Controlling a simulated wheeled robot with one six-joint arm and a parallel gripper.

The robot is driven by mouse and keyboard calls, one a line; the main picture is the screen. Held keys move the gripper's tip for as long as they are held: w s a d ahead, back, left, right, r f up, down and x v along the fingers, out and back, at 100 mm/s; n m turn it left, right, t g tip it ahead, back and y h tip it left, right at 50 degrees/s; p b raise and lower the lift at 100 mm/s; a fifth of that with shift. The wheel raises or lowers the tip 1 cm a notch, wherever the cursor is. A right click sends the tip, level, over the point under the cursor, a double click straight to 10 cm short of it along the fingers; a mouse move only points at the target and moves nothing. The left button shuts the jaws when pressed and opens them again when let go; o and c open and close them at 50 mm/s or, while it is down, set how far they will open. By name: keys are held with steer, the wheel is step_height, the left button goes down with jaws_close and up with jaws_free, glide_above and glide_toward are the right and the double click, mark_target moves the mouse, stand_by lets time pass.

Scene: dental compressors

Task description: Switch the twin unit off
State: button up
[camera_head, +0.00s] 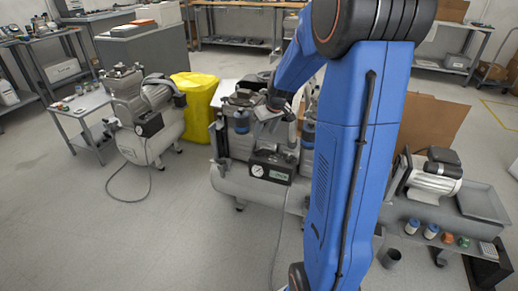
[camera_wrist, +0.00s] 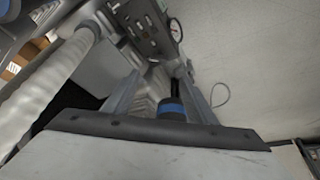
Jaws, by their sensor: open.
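The twin unit (camera_head: 230,185) appears to be the grey compressor in the middle of the floor, with a horizontal tank and motor heads above it. Its dark control box (camera_head: 271,167) with a round gauge faces forward. In the wrist view the control box (camera_wrist: 148,28) is at the top, with the gauge (camera_wrist: 174,29) at its right. I cannot make out the switch's position. My gripper (camera_head: 270,112) is over the unit's top, partly hidden by my arm. In the wrist view my gripper (camera_wrist: 165,95) is open, with a blue-banded dark cylinder (camera_wrist: 172,110) showing between the fingers, contact unclear.
Another compressor (camera_head: 146,125) stands at left beside a yellow covered bin (camera_head: 197,100). A bench (camera_head: 445,219) at right holds a motor and small jars. A thick pale hose (camera_wrist: 50,85) runs close by in the wrist view. The front-left floor is mostly clear.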

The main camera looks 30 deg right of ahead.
mark_target(258, 150)
steer(key=x, duration=1.2)
steer(key=shift+f, duration=0.3)
steer(key=c, duration=1.1)
